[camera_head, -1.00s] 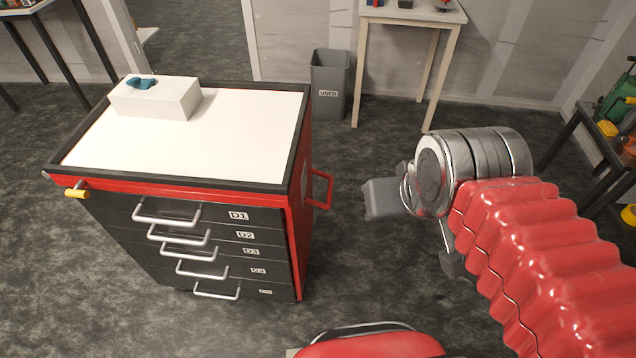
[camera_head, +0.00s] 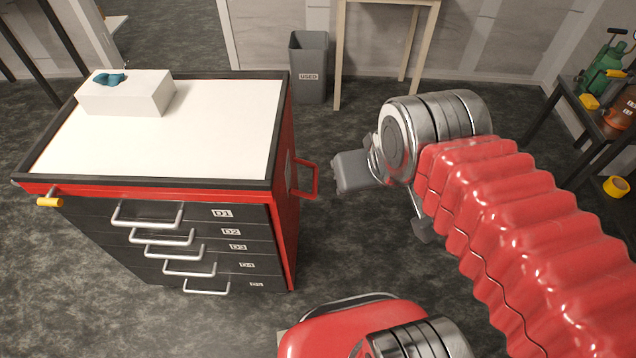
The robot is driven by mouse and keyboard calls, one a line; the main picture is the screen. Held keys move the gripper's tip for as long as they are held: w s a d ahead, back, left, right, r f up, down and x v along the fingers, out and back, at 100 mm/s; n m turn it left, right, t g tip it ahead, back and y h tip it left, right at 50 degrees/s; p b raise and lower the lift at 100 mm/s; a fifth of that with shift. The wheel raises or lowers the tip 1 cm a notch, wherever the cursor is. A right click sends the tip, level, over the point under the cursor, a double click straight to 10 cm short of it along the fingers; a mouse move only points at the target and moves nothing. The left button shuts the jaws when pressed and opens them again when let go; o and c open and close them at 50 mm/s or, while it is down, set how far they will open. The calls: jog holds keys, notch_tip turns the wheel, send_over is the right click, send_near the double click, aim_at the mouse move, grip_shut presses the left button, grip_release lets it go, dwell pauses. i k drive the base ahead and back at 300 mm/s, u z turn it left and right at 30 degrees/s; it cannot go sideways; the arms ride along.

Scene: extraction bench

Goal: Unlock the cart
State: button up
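The cart (camera_head: 289,226) is a red and black tool trolley with several labelled drawers, at left in the head view. Its drawers look shut. A small yellow-tipped lever (camera_head: 49,202) sticks out at its front left top corner; I cannot tell whether it is the lock. A red side handle (camera_head: 315,179) is on the cart's right side. The grey end of my gripper (camera_head: 354,172) is right of this handle, apart from the cart in the picture. The metal wrist partly hides the gripper, and its opening is not clear. Nothing is seen held in it.
A white block (camera_head: 128,97) with a teal item (camera_head: 109,79) on it stands on the cart's white top. A grey bin (camera_head: 309,70) marked USED and a pale table (camera_head: 421,50) stand behind. A dark bench (camera_head: 545,130) is at right. Open floor lies right of the cart.

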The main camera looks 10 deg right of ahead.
aim_at(50, 200)
jog(key=u, duration=1.75)
jog(key=k, duration=0.65)
jog(key=u, duration=0.1)
jog(key=i, duration=0.5)
jog(key=u, duration=0.15)
